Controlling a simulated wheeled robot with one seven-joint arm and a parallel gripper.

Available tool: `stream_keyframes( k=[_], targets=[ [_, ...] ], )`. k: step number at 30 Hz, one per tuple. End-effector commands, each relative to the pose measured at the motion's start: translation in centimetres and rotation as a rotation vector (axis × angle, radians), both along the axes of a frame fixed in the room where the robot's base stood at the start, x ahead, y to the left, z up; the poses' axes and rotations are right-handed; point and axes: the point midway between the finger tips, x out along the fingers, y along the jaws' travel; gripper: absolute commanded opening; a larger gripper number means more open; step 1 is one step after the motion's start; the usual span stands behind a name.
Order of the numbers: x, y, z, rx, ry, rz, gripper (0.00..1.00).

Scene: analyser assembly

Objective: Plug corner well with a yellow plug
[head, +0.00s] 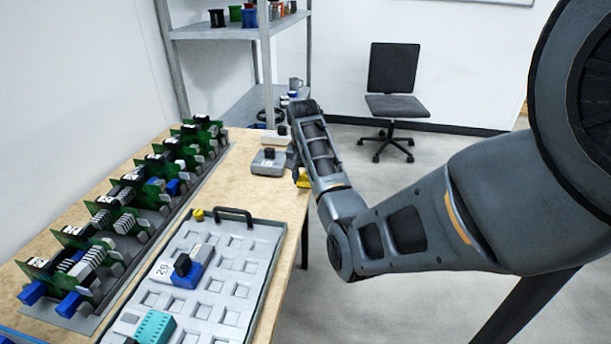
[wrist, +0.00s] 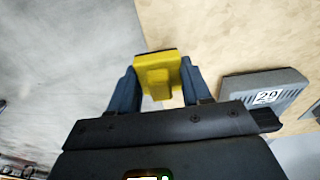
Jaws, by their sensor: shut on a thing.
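My gripper (wrist: 158,78) is shut on a yellow plug (wrist: 155,72), which sits between its two blue-grey fingers in the wrist view. In the head view a yellow piece, apparently this plug (head: 303,178), shows at the left side of my forearm by the table's right edge; the fingers are hidden there. The light grey tray (head: 262,292) with rows of square wells lies on the table, nearer than the plug. A small yellow piece (head: 198,214) is at the tray's far left corner; I cannot tell how it is seated.
A blue and grey module (head: 187,276) and a teal block (head: 155,328) stand on the tray. A black handle (head: 233,213) rises at its far edge. Green circuit boards (head: 115,222) line the left. A grey module (head: 268,162) lies near the plug, also in the wrist view (wrist: 262,92).

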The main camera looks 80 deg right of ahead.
Motion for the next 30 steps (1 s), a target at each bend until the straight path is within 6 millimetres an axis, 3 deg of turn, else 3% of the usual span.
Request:
stream_keyframes(
  k=[15, 27, 28, 30],
  targets=[
    [0.0, 0.0, -1.9, -0.001, 0.0, 0.001, 0.09],
    [0.0, 0.0, -2.2, -0.001, 0.0, 0.0, 0.09],
    [0.0, 0.0, -2.2, -0.001, 0.0, 0.0, 0.51],
    [0.0, 0.0, -2.2, -0.001, 0.0, 0.0, 0.58]
  ],
)
